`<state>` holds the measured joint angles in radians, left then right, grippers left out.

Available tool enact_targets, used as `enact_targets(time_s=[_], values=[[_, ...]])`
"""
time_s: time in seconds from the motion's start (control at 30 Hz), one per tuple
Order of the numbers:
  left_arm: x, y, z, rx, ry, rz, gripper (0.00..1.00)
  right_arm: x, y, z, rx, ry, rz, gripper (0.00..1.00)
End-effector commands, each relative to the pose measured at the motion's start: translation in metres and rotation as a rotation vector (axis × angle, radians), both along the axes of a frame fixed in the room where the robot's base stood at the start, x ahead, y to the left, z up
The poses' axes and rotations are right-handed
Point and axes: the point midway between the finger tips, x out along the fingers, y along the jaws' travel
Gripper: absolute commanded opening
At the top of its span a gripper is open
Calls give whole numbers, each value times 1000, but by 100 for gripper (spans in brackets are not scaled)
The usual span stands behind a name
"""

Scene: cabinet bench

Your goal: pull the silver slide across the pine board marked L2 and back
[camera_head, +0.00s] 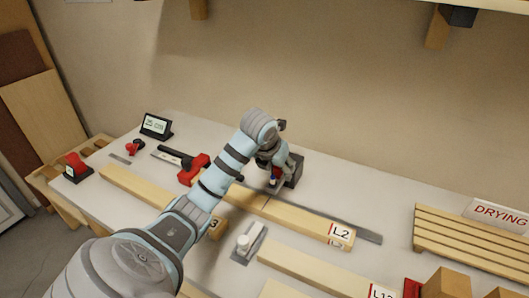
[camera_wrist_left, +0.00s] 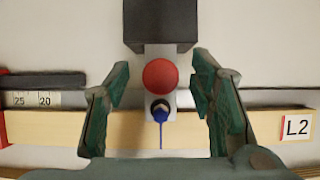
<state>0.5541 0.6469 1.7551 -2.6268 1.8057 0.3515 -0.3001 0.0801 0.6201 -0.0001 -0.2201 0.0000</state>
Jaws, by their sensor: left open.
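The pine board marked L2 (camera_head: 305,219) lies along the bench; it also shows in the left wrist view (camera_wrist_left: 50,128), its label at the right. The silver slide (camera_wrist_left: 158,53) reaches from a dark block (camera_wrist_left: 160,20) toward the board. It bears a round red knob (camera_wrist_left: 160,75) and a dark round holder with a blue tip over the board. My left gripper (camera_wrist_left: 160,82) is open, one finger on each side of the knob, with gaps showing. In the head view, my left gripper (camera_head: 278,178) partly hides the slide. My right gripper is not in view.
A dark rail (camera_head: 345,227) runs behind the board. A red clamp (camera_head: 194,168) stands left of my gripper. A small white-topped tool (camera_head: 246,243) and another pine board (camera_head: 300,265) lie in front. A slatted rack (camera_head: 470,240) with a DRYING sign is at right.

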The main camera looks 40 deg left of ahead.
Motion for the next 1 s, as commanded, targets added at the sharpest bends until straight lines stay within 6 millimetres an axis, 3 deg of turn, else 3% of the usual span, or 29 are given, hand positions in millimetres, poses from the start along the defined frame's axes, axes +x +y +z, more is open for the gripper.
enact_targets(time_s=[0.6, 1.0], values=[[0, 0, 91, 0, -1, 0, 50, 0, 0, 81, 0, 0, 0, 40], [0, 0, 89, 0, 0, 0, 50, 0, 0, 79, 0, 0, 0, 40]])
